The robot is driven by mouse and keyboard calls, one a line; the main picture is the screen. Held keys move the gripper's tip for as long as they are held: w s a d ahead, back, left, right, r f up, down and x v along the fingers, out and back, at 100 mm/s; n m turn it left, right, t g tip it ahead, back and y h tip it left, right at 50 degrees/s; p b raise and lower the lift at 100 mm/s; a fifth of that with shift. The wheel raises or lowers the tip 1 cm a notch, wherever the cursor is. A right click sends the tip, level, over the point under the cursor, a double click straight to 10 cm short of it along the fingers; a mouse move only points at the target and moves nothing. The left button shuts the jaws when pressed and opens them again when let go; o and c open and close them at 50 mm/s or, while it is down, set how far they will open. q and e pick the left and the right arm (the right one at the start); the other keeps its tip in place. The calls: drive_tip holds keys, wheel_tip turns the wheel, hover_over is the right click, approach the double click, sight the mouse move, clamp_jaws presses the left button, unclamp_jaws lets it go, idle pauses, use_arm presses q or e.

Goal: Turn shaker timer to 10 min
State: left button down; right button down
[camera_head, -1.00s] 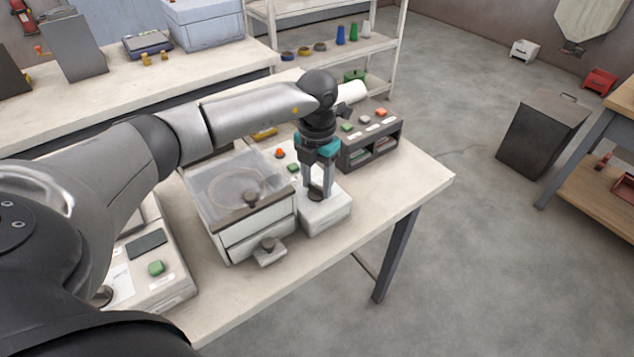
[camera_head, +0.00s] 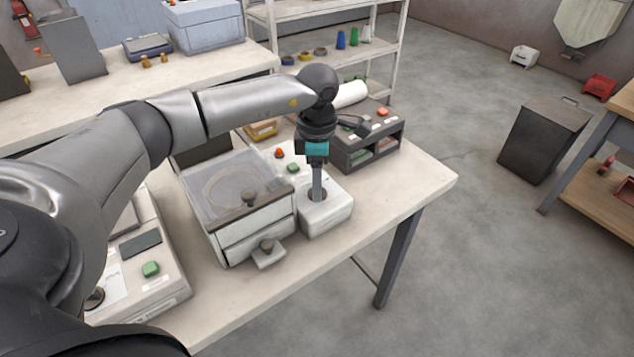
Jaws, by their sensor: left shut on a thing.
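The shaker (camera_head: 238,205) is a white box with a clear lid on the bench. To its right is a white control housing (camera_head: 330,212) with a dark round timer knob (camera_head: 316,197) on top. My left gripper (camera_head: 317,192) points straight down and is shut on the timer knob. The fingers show edge-on and hide most of the knob, so its marks and setting cannot be read. An orange-red button (camera_head: 279,153) and a green button (camera_head: 293,168) sit on the panel behind. My right gripper is not in view.
A white device with a green button (camera_head: 151,269) is at the lower left. The bench's right end (camera_head: 425,183) is clear. A dark bin (camera_head: 543,140) stands on the floor.

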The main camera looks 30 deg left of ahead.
use_arm(q)
drive_tip(key=m+b, duration=0.1)
drive_tip(key=m, duration=0.3)
drive_tip(key=shift+m, duration=0.4)
drive_tip(key=shift+r, duration=0.1)
drive_tip(key=shift+c, duration=1.4)
unclamp_jaws()
wheel_tip(320, 180, up, 15)
drive_tip(key=p, duration=0.1)
